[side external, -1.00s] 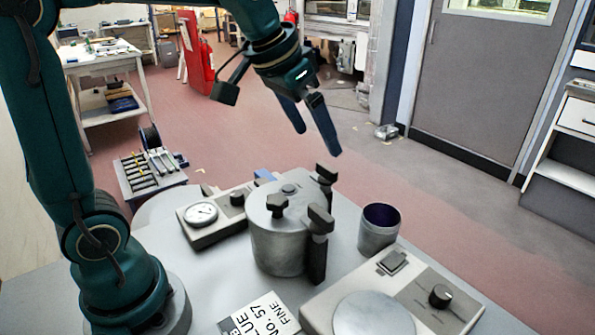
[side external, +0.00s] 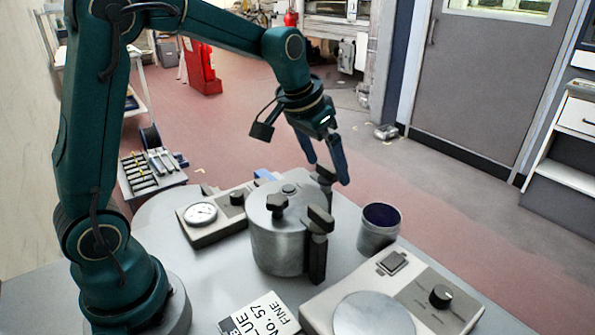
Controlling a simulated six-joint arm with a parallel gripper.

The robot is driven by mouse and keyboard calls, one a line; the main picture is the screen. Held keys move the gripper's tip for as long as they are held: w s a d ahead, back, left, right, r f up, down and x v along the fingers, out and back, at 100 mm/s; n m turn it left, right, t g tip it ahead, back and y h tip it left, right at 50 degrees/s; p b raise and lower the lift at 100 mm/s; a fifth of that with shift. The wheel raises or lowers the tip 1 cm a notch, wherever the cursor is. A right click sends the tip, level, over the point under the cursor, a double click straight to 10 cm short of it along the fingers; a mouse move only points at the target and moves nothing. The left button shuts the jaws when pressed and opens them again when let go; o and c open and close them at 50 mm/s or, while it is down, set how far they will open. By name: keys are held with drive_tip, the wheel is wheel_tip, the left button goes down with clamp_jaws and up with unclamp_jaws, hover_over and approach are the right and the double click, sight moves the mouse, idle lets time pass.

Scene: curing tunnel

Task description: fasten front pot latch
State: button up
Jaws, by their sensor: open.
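A metal pot (side external: 275,240) with a flat lid (side external: 265,203) and a black star-shaped knob (side external: 277,204) stands on the grey table. A black latch (side external: 318,245) is on its near right side, with its T-shaped head (side external: 320,217) upright beside the rim. A second black latch (side external: 326,174) is at the far right side, partly hidden by a finger. My gripper (side external: 328,172) is open and empty, with its fingers pointing down near the far latch. I cannot tell whether a finger touches that latch.
A dark-lined metal cup (side external: 377,232) stands right of the pot. A device with a round plate and black knob (side external: 440,296) is at the front right. A labelled card (side external: 262,316) lies in front.

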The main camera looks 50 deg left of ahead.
drive_tip(key=c, duration=1.4)
drive_tip(key=n+y, duration=0.1)
drive_tip(key=n, duration=0.3)
drive_tip(key=shift+d+n+y, duration=0.2)
drive_tip(key=shift+n+y, duration=0.2)
drive_tip(key=n, duration=0.2)
drive_tip(key=n+g+y, duration=0.1)
drive_tip(key=n, duration=0.1)
drive_tip(key=shift+w+n+y, duration=0.15)
drive_tip(key=shift+n+y, duration=0.15)
drive_tip(key=n+g, duration=0.1)
drive_tip(key=n, duration=0.3)
drive_tip(key=shift+w+d+g+y, duration=0.1)
drive_tip(key=shift+g+y, duration=0.3)
drive_tip(key=shift+n+g, duration=0.8)
drive_tip(key=shift+n, duration=1.4)
